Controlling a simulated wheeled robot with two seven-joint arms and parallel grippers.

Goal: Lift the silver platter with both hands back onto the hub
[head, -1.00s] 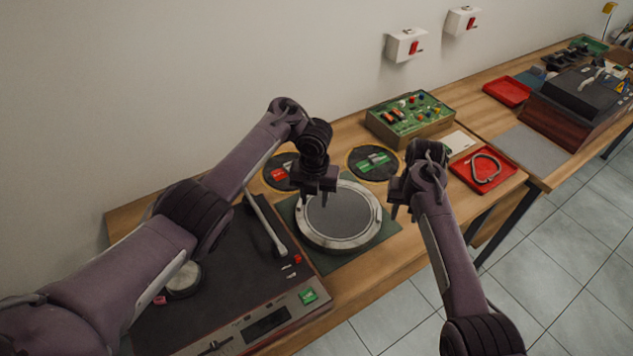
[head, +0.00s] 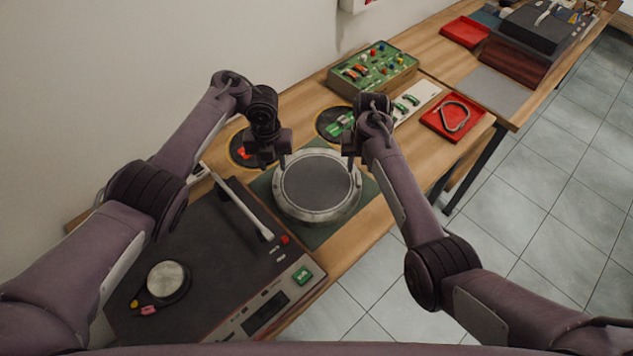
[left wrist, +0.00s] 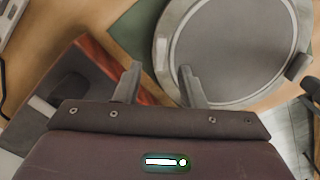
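The silver platter (head: 316,187), a round disc with a pale metal rim and grey top, lies flat on a green mat (head: 318,236). Its rim also shows in the left wrist view (left wrist: 172,20), with small blocks on it. The hub seems to be the silver disc (head: 167,280) on the dark turntable deck (head: 212,234). My left gripper (head: 266,164) is at the platter's left side; in the left wrist view its fingers (left wrist: 160,84) are apart and empty, one overlapping the rim in the picture. My right gripper (head: 353,163) is at the platter's upper right; its finger gap is hidden.
The tone arm (head: 243,208) stretches across the deck between hub and platter. Behind the platter are two round dark pads (head: 334,123) and a green circuit box (head: 372,70). A red tray (head: 453,117) stands right. The bench's front edge is close to the platter.

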